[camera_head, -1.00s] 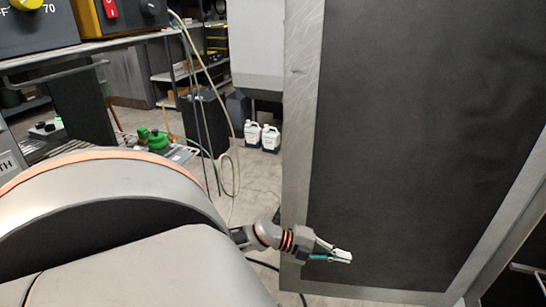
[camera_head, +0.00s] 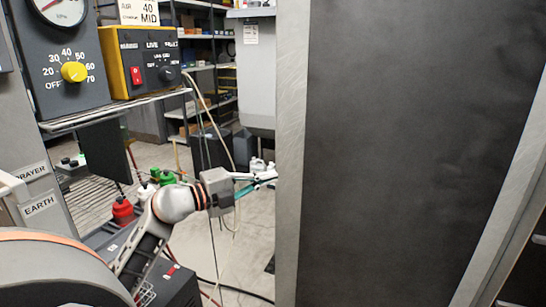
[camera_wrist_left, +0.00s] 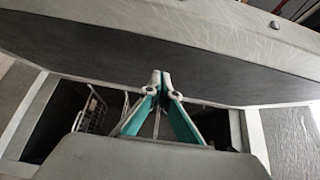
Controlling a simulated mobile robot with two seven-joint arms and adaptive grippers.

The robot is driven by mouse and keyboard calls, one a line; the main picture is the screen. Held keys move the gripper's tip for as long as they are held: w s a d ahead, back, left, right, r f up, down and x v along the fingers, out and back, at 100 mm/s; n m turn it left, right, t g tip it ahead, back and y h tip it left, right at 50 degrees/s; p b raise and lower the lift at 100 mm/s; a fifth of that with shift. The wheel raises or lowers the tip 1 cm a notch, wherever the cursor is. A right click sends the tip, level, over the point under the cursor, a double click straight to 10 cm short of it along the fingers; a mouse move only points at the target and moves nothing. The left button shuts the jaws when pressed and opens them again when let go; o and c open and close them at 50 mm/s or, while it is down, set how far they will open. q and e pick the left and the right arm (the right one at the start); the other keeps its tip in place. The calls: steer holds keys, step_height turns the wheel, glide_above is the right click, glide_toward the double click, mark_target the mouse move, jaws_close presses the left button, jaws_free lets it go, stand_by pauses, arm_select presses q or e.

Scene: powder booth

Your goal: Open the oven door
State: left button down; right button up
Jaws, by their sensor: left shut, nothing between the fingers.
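The oven door (camera_head: 400,150) is a large dark panel in a pale metal frame, filling the right of the head view. Its left frame edge (camera_head: 290,150) stands upright beside my left gripper (camera_head: 264,180). The gripper's fingertips are shut and empty, pointing at that edge; I cannot tell whether they touch it. In the left wrist view the closed fingertips (camera_wrist_left: 161,84) lie in front of a long dark panel with a pale metal edge, likely the door. No handle shows. My right gripper is in neither view.
At left stand a control panel with a yellow knob (camera_head: 74,72) and a yellow-cased box (camera_head: 142,60) on a shelf. Red (camera_head: 122,210) and green (camera_head: 166,177) containers stand below. Hoses hang behind my left arm. Shelving is at the back, with open floor before it.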

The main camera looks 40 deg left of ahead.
arm_select(q)
steer(key=r, duration=0.1)
steer(key=p, duration=0.1)
glide_toward(304, 155)
steer(key=w+d, duration=0.2)
steer(key=d, duration=0.2)
steer(key=w, duration=0.1)
steer(key=w+a, duration=0.1)
steer(key=shift+w+a+f, duration=0.1)
steer(key=shift+w+a, duration=0.1)
steer(key=shift+w, duration=0.2)
steer(key=shift+w+a, duration=0.15)
steer(key=shift+w, duration=0.2)
